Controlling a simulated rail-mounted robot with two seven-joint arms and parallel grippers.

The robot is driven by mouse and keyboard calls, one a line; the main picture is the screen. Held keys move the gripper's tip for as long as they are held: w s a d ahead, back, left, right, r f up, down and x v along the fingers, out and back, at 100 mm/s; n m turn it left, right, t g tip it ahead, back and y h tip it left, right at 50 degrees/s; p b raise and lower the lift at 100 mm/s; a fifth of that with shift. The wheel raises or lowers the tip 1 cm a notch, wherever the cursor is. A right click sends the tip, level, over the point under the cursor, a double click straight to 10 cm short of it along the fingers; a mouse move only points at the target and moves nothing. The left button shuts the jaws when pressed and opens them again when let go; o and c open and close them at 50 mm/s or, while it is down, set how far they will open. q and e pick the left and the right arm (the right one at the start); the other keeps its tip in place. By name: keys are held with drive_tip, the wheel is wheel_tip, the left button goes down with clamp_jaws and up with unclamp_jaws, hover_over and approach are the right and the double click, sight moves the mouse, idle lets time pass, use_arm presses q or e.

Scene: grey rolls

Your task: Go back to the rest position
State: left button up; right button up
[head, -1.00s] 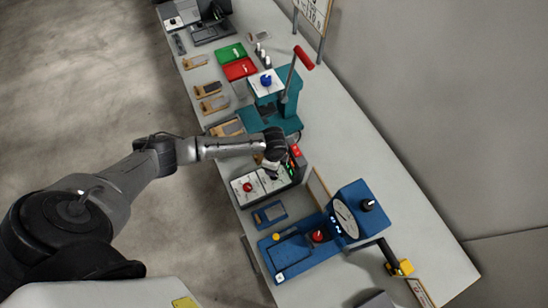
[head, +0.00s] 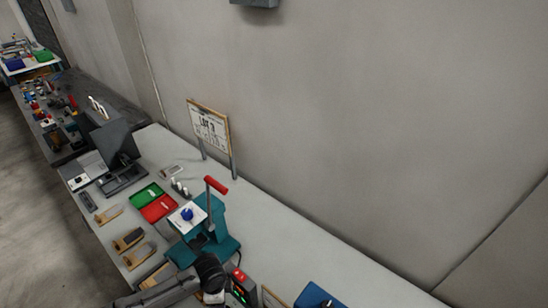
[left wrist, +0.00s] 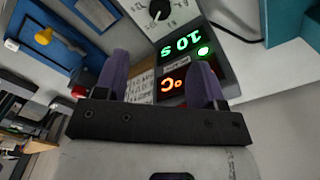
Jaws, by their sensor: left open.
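My left gripper (head: 213,296) is at the bottom edge of the head view, beside a dark control box (head: 242,287) with a red button and a green display. In the left wrist view its two purple fingers (left wrist: 160,82) stand apart with nothing between them. Beyond them that view shows the box's face, with a black knob (left wrist: 160,9), green digits (left wrist: 182,44) and orange characters (left wrist: 172,85), seen upside down. The gap between fingertips and box is hard to judge. My right gripper is not in view.
A teal press (head: 222,225) with a red-handled lever stands near my left arm. Green (head: 146,195) and red (head: 158,208) trays lie behind it. A blue device (head: 318,297) is at the bottom edge. A sign (head: 209,127) stands at the bench's wall side.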

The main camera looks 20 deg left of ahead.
use_arm(q)
drive_tip(key=w+d+r+n+t+y, duration=0.1)
drive_tip(key=w+d+r+n+t, duration=0.15)
drive_tip(key=r, duration=0.45)
drive_tip(key=w+d+r+n+t, duration=0.1)
drive_tip(key=w+r+n+t, duration=0.15)
drive_tip(key=r, duration=0.35)
drive_tip(key=s+d+r+n+t+p, duration=0.1)
drive_tip(key=s+d+r+t+p, duration=0.2)
drive_tip(key=r, duration=0.6)
drive_tip(key=s+f+n+g+p, duration=0.2)
drive_tip(key=s+p, duration=0.1)
drive_tip(key=s, duration=0.9)
drive_tip(key=s+f+n+g+h+p, duration=0.1)
drive_tip(key=s+f+n+g+p, duration=0.1)
drive_tip(key=s, duration=1.1)
drive_tip(key=shift+a+f+n+p, duration=0.2)
drive_tip(key=shift+f+n+p, duration=0.2)
drive_tip(key=shift+n+p, duration=0.35)
drive_tip(key=shift+w, duration=0.1)
